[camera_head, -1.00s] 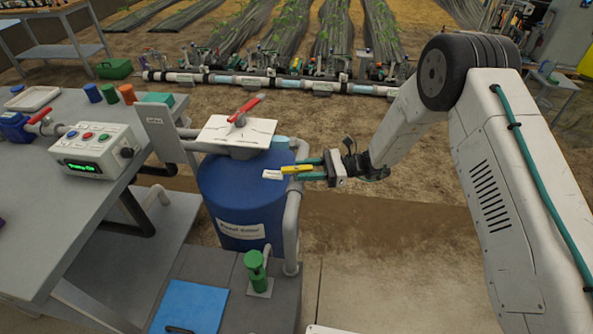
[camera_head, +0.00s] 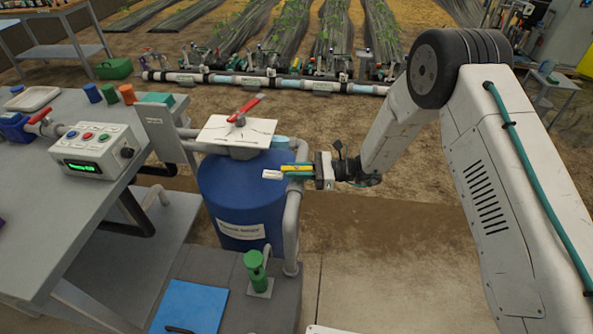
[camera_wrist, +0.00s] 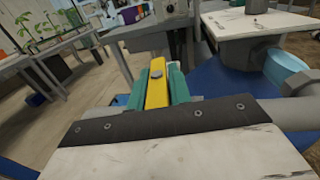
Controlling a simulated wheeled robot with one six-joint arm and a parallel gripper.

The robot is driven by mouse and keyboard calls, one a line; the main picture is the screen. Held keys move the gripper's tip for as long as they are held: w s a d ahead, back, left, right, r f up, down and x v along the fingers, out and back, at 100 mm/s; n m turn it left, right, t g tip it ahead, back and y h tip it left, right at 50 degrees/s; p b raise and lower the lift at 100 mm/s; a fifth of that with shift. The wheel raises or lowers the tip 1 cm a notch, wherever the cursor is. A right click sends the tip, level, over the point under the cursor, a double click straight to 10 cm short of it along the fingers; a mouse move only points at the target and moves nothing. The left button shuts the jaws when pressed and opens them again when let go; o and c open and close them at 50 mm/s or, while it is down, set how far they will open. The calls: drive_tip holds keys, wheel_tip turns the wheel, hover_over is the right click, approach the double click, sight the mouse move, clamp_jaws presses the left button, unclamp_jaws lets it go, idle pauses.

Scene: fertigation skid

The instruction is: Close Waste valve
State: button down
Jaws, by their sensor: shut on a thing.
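My gripper (camera_head: 297,171) is at the right side of the blue drum (camera_head: 235,195), beside the grey pipe that runs down the drum. Its green jaws are shut on a yellow valve handle (camera_head: 290,167). A small white tag (camera_head: 272,174) shows at the handle's left end; its writing is too small to read. In the wrist view the yellow handle (camera_wrist: 157,85) lies lengthwise between the two green fingers, with a round grey bolt on top. The valve body under the handle is mostly hidden.
A red-handled valve (camera_head: 244,110) sits above a white plate (camera_head: 237,131) over the drum. A grey bench (camera_head: 60,215) with a control box (camera_head: 95,150) stands at left. A green pump-like fitting (camera_head: 256,270) is below. Bare floor lies right.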

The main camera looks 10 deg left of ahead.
drive_tip(key=shift+m+t, duration=1.2)
drive_tip(key=shift+t, duration=0.6)
drive_tip(key=c, duration=1.4)
unclamp_jaws()
drive_tip(key=shift+o, duration=0.2)
drive_tip(key=d, duration=0.7)
drive_tip(key=shift+w+d, duration=0.15)
drive_tip(key=shift+d, duration=0.25)
